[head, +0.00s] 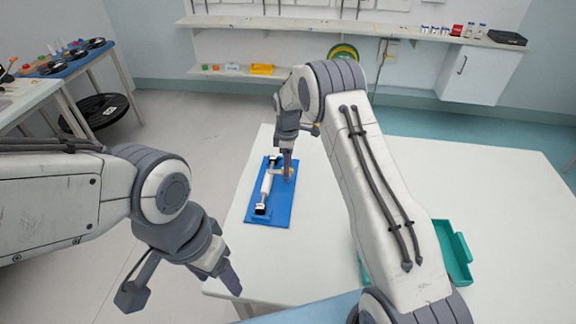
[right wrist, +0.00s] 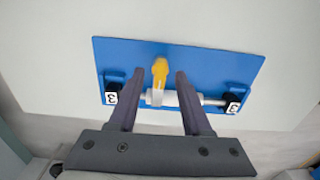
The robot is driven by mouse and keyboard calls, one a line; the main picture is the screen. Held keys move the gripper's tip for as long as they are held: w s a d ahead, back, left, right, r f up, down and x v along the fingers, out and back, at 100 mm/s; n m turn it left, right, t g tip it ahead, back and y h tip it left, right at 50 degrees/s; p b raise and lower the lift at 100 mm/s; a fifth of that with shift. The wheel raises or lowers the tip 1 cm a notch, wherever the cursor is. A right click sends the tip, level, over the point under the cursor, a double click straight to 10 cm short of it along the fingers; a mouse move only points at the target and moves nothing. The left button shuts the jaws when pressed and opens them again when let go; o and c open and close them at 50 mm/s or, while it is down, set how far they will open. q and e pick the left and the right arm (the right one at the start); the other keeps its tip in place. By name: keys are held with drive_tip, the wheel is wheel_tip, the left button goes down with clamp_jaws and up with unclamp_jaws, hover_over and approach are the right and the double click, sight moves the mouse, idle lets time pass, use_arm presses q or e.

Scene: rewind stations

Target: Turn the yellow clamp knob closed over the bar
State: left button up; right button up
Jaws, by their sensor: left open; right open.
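A blue board (head: 282,211) lies on the white table. It also fills the upper middle of the right wrist view (right wrist: 215,62). A pale bar (right wrist: 180,98) runs along it between two black holders marked 3. My right gripper (right wrist: 160,75) is open, with a finger on each side of the knob and visible gaps. In the head view my right gripper (head: 287,168) largely hides the knob. My left gripper (head: 185,284) is open and empty, left of the table.
A green tray (head: 456,250) sits at the table's right, partly behind my right arm. A side table (head: 75,68) with dark round parts stands at the left. Shelves (head: 340,28) line the back wall. The table's far right is clear.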

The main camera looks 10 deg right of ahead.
wheel_tip(320, 180, up, 10)
drive_tip(key=b, duration=0.1)
idle(0.5)
drive_tip(key=s+a+r+m, duration=0.1)
drive_tip(key=s+a+r, duration=0.3)
drive_tip(key=s+a, duration=0.4)
drive_tip(key=s+a+r+m, duration=0.2)
drive_tip(key=s+a+r, duration=0.3)
drive_tip(key=s, duration=0.5)
drive_tip(key=s+f+m+y, duration=0.1)
drive_tip(key=s+m, duration=0.2)
drive_tip(key=s, duration=1.9)
drive_tip(key=shift+d+f, duration=0.15)
drive_tip(key=shift+d, duration=0.3)
